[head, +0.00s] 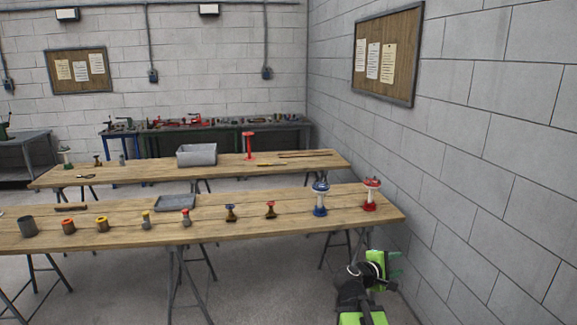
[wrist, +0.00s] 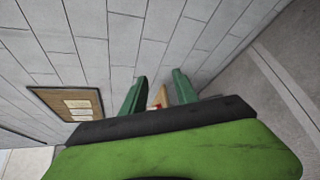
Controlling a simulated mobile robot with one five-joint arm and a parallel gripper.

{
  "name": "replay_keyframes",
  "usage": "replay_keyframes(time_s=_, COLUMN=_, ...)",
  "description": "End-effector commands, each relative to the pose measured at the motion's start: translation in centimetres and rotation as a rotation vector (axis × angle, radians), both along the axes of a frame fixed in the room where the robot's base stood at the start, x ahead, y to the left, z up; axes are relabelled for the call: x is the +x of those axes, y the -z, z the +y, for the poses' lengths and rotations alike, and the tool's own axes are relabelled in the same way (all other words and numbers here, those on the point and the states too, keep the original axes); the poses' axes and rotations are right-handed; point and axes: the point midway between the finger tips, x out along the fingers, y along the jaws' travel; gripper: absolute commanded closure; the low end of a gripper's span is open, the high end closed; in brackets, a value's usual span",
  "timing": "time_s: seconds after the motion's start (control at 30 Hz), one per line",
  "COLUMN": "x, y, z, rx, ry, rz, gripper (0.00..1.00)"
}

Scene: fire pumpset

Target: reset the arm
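My arm and gripper (head: 393,264) show at the lower right of the head view, beside the right end of the near table. The arm is folded low, close to the grey block wall. In the wrist view my gripper (wrist: 159,92) has its two green fingers apart with a gap between them. Nothing is held; a bit of wood and something red show through the gap, farther off. The gripper touches nothing that I can make out.
The near wooden table (head: 330,205) carries a blue hydrant-like part (head: 320,198), a red one (head: 370,194), a grey tray (head: 175,203) and several small fittings. A second table (head: 110,173) with a grey bin (head: 197,154) stands behind. The block wall (head: 480,170) is close on the right.

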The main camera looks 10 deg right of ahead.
Motion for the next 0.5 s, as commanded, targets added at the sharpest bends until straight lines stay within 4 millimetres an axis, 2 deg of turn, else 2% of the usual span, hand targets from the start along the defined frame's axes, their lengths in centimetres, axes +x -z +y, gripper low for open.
replay_keyframes(time_s=0.03, x=0.4, y=3.0, z=3.5, rx=0.136, ry=0.010, rz=-0.031, gripper=0.65)
replay_keyframes(time_s=0.17, x=-0.7, y=10.1, z=12.2, rx=0.534, ry=0.115, rz=-0.067, gripper=0.65)
replay_keyframes(time_s=0.2, x=-1.4, y=12.1, z=14.9, rx=0.656, ry=0.163, rz=-0.064, gripper=0.65)
replay_keyframes(time_s=0.3, x=-4.2, y=15.9, z=20.9, rx=0.960, ry=0.340, rz=-0.033, gripper=0.65)
replay_keyframes(time_s=0.4, x=-7.0, y=17.7, z=25.8, rx=1.194, ry=0.529, rz=0.019, gripper=0.65)
replay_keyframes(time_s=0.5, x=-9.0, y=18.1, z=28.8, rx=1.312, ry=0.672, rz=0.061, gripper=0.65)
